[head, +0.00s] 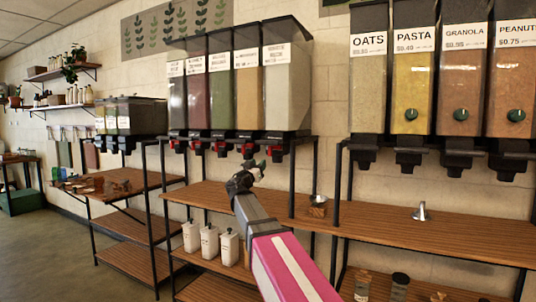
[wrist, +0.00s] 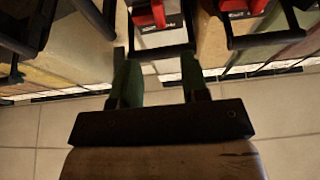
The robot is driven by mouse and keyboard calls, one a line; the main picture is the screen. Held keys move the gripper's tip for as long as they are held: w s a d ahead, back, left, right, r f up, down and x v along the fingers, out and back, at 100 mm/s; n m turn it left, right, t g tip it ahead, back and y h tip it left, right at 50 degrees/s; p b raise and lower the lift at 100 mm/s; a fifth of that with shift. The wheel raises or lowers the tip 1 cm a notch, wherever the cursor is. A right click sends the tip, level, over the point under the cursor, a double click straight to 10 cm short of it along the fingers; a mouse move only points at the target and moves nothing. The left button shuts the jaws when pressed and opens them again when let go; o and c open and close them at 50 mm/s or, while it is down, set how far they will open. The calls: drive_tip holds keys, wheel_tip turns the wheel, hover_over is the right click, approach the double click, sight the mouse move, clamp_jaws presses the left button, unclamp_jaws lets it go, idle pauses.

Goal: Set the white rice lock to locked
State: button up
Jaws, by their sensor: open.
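The dispenser with pale white grain (head: 288,95) is the rightmost of the middle group in the head view; its label is too small to read surely. A red lock piece (head: 275,151) sits at its black outlet. My gripper (head: 257,165) is just below and left of that outlet. In the wrist view, my gripper (wrist: 158,75) has its two green fingers apart, with a black bar-like part between or just beyond their tips. A red lock (wrist: 150,13) shows beyond that part. Contact with it cannot be told.
A second red lock (wrist: 240,8) is to the right in the wrist view. The wooden shelf (head: 380,220) below holds a small metal bowl (head: 318,206) and a metal funnel-like piece (head: 421,212). White containers (head: 210,243) stand lower. A dark frame post (head: 292,180) is right of my gripper.

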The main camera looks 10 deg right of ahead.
sight(269, 151)
drive_tip(key=x, duration=1)
drive_tip(key=shift+w+d+r, duration=0.1)
drive_tip(key=shift+w+d, duration=0.15)
drive_tip(key=shift+w, duration=0.05)
